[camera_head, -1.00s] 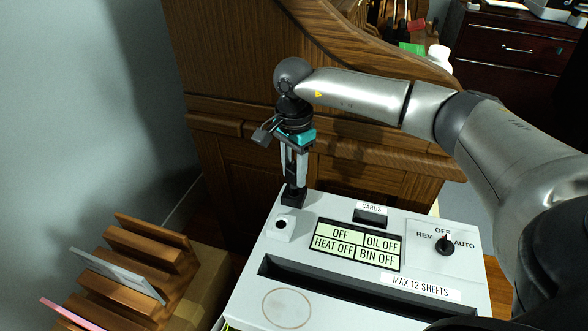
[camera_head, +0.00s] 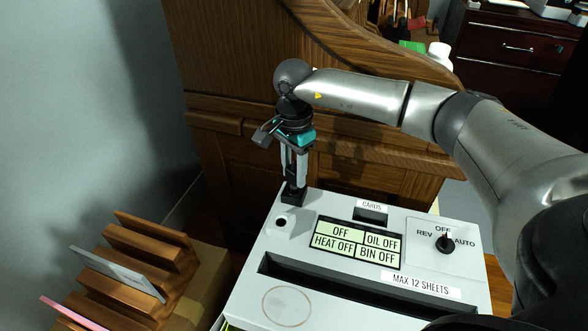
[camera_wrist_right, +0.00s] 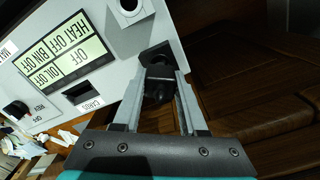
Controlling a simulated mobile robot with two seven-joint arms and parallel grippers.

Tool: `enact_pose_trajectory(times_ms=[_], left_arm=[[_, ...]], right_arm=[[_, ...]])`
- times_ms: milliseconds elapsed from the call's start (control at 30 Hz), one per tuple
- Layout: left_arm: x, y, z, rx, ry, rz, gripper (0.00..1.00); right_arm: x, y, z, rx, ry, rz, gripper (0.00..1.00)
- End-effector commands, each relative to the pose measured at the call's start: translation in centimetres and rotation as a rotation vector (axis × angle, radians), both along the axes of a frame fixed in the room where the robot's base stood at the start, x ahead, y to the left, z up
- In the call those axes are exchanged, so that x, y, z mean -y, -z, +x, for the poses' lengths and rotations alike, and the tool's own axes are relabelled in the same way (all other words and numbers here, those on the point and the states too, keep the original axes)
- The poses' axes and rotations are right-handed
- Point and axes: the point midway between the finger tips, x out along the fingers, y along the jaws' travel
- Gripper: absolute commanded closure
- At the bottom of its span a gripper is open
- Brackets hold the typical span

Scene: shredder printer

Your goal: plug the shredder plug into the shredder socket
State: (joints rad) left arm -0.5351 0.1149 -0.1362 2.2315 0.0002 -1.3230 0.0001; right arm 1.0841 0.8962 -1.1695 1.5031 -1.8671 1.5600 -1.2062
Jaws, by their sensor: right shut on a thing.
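The shredder (camera_head: 335,290) is a pale grey machine with its top panel facing up. The shredder socket (camera_head: 281,222) is a dark round hole near the panel's back left corner; it also shows at the top of the right wrist view (camera_wrist_right: 129,6). My right gripper (camera_head: 294,186) points down, shut on the black shredder plug (camera_head: 293,197). The plug is just behind the socket, beside it and not in it. In the right wrist view the plug (camera_wrist_right: 157,72) sits between the two fingertips. Whether the plug touches the shredder is unclear. My left gripper is out of view.
A wooden desk (camera_head: 240,150) stands right behind the shredder and my gripper. A slatted wooden rack (camera_head: 150,240) holding a grey sheet is at the left. The panel has a display (camera_head: 357,243), a rotary knob (camera_head: 445,241) and a long paper slot (camera_head: 330,281).

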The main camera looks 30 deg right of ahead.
Motion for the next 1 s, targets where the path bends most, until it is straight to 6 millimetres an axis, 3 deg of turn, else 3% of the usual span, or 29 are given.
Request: enact_pose_trajectory(times_ms=[900, 933, 1000], left_arm=[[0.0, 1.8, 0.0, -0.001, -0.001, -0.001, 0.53], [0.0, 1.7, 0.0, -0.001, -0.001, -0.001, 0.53], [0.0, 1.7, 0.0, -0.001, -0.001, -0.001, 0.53]], right_arm=[[0.0, 2.9, 0.0, 0.000, 0.000, 0.000, 1.00], [0.0, 2.8, 0.0, 0.001, 0.000, 0.000, 0.55], [0.0, 2.7, 0.0, 0.001, 0.000, 0.000, 0.47]])
